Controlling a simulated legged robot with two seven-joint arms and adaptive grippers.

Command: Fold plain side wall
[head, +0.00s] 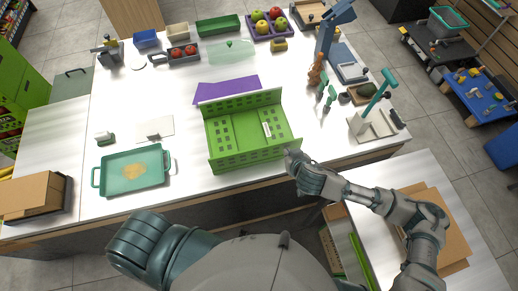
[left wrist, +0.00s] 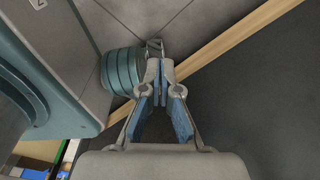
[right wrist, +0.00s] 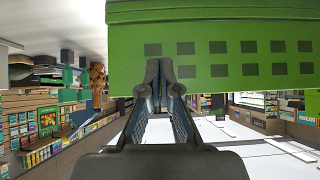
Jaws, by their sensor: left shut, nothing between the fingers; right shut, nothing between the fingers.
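A green folding crate (head: 222,133) sits at the front middle of the white counter. Its back wall (head: 240,97) and front wall (head: 250,157) stand up. The short ends look low or open, and a white label (head: 267,130) shows inside. My right gripper (head: 289,153) is shut and empty at the front right corner of the crate. In the right wrist view a slotted green wall (right wrist: 220,65) fills the top, with the shut fingertips (right wrist: 165,70) right at it; contact is unclear. My left gripper (left wrist: 154,68) is shut and empty, away from the crate, over the floor.
A purple sheet (head: 227,89) lies just behind the crate. A teal tray (head: 132,172) is at left, with a white card (head: 155,128) behind it. A scale-like device (head: 375,122) and small tools stand at right.

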